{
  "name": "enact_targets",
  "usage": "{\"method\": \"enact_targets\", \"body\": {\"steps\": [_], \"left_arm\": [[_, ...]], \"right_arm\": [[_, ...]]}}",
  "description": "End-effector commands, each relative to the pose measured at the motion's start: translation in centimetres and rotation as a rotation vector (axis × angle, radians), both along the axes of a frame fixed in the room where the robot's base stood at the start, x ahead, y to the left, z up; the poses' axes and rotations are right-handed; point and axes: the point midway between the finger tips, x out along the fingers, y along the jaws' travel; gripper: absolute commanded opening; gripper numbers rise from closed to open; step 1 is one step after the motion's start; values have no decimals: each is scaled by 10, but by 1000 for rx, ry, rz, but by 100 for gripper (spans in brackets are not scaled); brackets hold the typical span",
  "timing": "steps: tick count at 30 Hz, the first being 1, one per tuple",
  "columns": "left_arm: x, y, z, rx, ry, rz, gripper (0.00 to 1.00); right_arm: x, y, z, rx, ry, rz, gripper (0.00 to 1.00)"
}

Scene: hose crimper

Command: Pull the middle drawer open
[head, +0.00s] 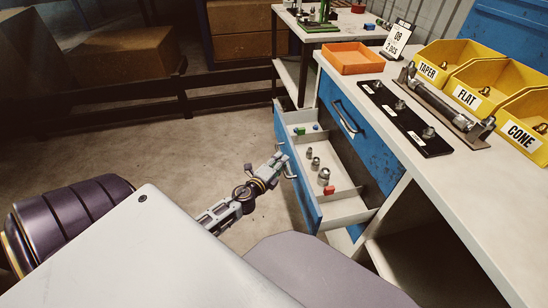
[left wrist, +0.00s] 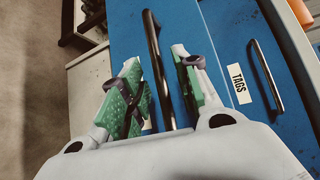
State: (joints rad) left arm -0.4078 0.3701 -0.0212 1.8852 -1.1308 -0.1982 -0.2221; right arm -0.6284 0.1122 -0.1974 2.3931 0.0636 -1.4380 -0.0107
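The blue cabinet's drawer (head: 299,178), just below the top one, stands pulled out, with its contents showing in the head view. My left gripper (head: 278,162) is at the outer side of its front, by the drawer handle (head: 291,168). In the left wrist view the dark bar handle (left wrist: 154,50) runs between the two green-padded fingers (left wrist: 160,85) of my left gripper. A gap shows on each side of the bar, so the gripper looks open around it. My right gripper is not in view.
The shut top drawer has its own handle (head: 345,118) and a TAGS label (left wrist: 238,84). Metal fittings (head: 323,176) and small coloured blocks lie in the open drawer. Yellow bins (head: 475,96), an orange tray (head: 352,58) and a black fitting rack (head: 405,118) stand on the bench above.

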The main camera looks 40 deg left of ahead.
Motion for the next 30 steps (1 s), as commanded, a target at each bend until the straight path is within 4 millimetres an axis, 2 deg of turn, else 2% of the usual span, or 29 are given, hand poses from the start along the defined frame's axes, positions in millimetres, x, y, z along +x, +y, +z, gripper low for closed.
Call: {"method": "enact_targets", "body": {"steps": [8, 30], "left_arm": [[-10, -1, 1, -2, 0, 0, 32], [-70, -5, 9, -2, 2, 2, 32]], "right_arm": [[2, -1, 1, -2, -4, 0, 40], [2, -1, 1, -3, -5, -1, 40]]}}
